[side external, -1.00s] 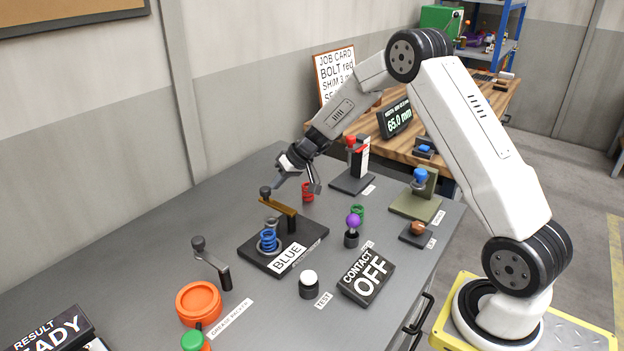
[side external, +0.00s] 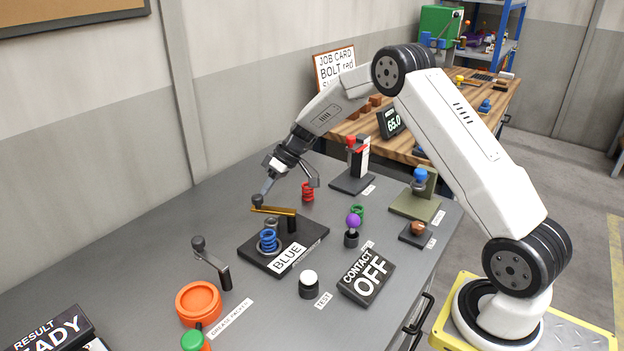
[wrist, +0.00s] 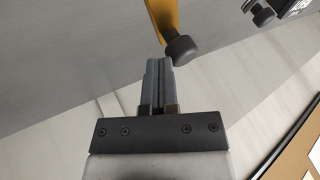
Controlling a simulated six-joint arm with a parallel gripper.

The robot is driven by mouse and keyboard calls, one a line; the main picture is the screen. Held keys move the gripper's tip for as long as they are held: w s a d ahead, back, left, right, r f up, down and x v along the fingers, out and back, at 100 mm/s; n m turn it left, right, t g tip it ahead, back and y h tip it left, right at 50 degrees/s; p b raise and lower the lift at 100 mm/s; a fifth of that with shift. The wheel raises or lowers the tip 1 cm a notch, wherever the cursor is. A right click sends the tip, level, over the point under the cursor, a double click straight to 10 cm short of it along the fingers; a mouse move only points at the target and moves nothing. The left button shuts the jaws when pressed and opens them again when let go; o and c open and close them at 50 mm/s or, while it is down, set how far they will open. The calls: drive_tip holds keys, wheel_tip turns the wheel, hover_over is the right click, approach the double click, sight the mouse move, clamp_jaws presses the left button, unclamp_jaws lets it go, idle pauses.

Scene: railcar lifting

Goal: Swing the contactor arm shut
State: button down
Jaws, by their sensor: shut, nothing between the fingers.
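The contactor arm is a brass-yellow bar (side external: 275,210) with a dark knob (side external: 257,200) at its free end, pivoted on a black post on a dark base (side external: 312,232) labelled BLUE. A blue spring (side external: 268,240) stands on the base, in front of the bar and apart from it. My gripper (side external: 267,188) is shut and empty, slanting down with its tips right beside the knob on its back side. Contact cannot be confirmed. In the wrist view the shut fingers (wrist: 160,66) are close to the knob (wrist: 181,50) and the yellow bar (wrist: 160,16). The contact sign (side external: 366,277) reads OFF.
A red spring (side external: 308,191) and a red-knobbed stand (side external: 351,160) are behind and right. A green spring (side external: 357,213), a purple-knobbed piece (side external: 353,226) and a white-topped button (side external: 308,283) stand to the right. A black-knobbed lever (side external: 212,262) stands front left. The bench's back left is clear.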

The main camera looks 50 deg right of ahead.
sight(259, 199)
drive_tip(key=n, duration=0.1)
drive_tip(key=a+n+g, duration=0.2)
drive_tip(key=shift+s+a+n+y, duration=0.2)
drive_tip(key=shift+a+n+y, duration=0.05)
drive_tip(key=shift+n+y, duration=0.15)
drive_tip(key=n+g, duration=0.1)
drive_tip(key=a+n+g, duration=0.1)
drive_tip(key=shift+s+a+n, duration=0.3)
drive_tip(key=shift+s+n, duration=0.1)
drive_tip(key=a+n+g, duration=0.1)
drive_tip(key=s+n+g, duration=0.1)
drive_tip(key=n, duration=0.1)
drive_tip(key=shift+s+a, duration=0.3)
drive_tip(key=shift+a, duration=0.05)
drive_tip(key=shift+s+a+n+g+h, duration=0.3)
drive_tip(key=shift+s+n+g, duration=0.2)
drive_tip(key=shift+n, duration=0.35)
drive_tip(key=shift+s+a+n+g+h, duration=0.15)
drive_tip(key=shift+s+n+g+h, duration=0.3)
drive_tip(key=shift+n, duration=0.4)
drive_tip(key=shift+w, duration=0.1)
drive_tip(key=shift+r, duration=0.1)
drive_tip(key=v, duration=0.7)
drive_tip(key=shift+w+d+r, duration=0.15)
drive_tip(key=shift+d+r, duration=0.05)
drive_tip(key=shift+d, duration=0.05)
